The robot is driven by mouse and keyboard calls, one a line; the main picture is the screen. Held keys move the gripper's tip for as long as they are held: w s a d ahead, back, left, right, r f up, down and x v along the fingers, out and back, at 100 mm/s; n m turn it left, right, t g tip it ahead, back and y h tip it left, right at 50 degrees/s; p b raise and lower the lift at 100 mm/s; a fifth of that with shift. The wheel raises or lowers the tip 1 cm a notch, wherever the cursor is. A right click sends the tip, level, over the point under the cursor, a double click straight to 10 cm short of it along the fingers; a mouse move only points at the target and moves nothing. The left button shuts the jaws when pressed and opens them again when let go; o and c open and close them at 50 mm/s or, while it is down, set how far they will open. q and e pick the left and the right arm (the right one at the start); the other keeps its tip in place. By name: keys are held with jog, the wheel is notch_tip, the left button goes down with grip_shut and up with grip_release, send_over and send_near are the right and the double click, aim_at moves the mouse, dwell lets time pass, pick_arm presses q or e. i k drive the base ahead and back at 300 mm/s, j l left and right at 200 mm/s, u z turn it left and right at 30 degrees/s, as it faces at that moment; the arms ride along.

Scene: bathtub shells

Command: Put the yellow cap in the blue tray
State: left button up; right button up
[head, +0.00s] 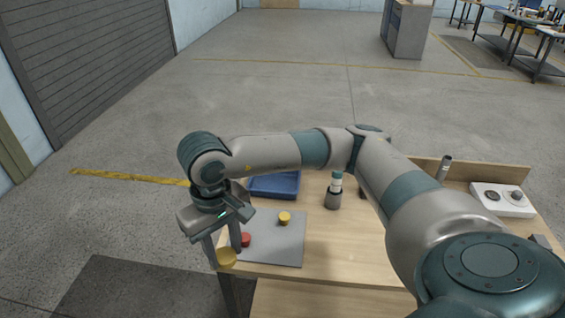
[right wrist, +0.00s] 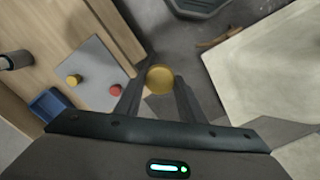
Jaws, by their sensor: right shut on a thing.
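My right gripper (head: 226,256) is shut on a yellow cap (head: 227,258), held at the fingertips near the left front corner of the table. The held cap shows as a round yellow disc between the fingers in the right wrist view (right wrist: 159,79). The blue tray (head: 275,186) lies on the table behind the grey mat, partly hidden by my right arm; it also shows in the right wrist view (right wrist: 49,104). A second, smaller yellow cap (head: 285,218) sits on the grey mat. My left gripper is not in view.
A red cap (head: 245,240) sits on the grey mat (head: 280,250), close to my right gripper. A dark bottle with a white band (head: 333,196) stands upright right of the mat. A white plate with round knobs (head: 505,200) lies at the table's right end.

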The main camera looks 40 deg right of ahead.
aim_at(274, 185)
jog(key=i+l, duration=0.15)
jog(key=l, duration=0.2)
jog(key=i+l, duration=0.2)
jog(key=l, duration=0.2)
jog(key=i+l, duration=0.15)
jog(key=l, duration=0.2)
